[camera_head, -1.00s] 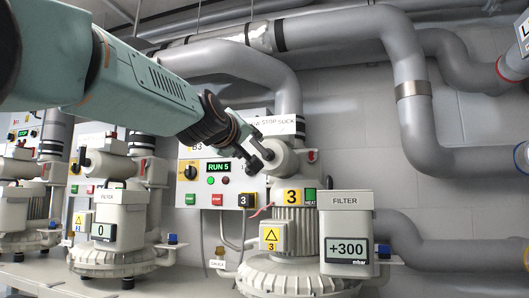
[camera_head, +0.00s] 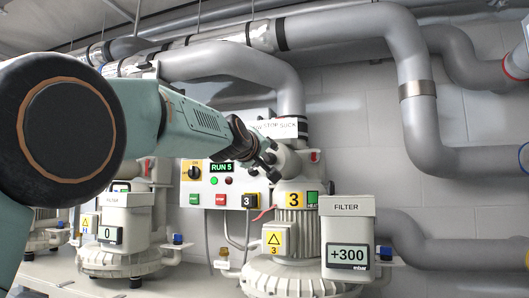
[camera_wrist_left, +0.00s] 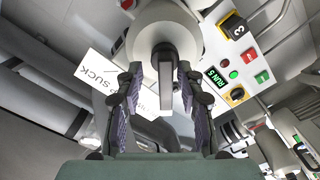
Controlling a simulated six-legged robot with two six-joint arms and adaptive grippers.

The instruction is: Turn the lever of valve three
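Blower three, with a yellow "3" label (camera_head: 293,199), stands right of centre in the head view. Its pale valve three (camera_head: 290,160) sits on top, partly behind my gripper. My left gripper (camera_head: 267,163) is at the valve; it also shows in the left wrist view (camera_wrist_left: 160,100). There its two fingers are apart, with the grey valve lever (camera_wrist_left: 165,85) between them. Gaps show on both sides of the lever. The round valve body (camera_wrist_left: 158,38) is just beyond the fingertips. The BLOW/STOP/SUCK plate (camera_head: 277,128) is behind the valve. My right gripper is not seen.
A control box (camera_head: 217,182) reading "RUN 5" is on the wall just left of the valve. A filter box (camera_head: 347,222) with a +300 display stands at front right. Another blower (camera_head: 124,222) stands to the left. Large grey pipes (camera_head: 395,45) run above and to the right.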

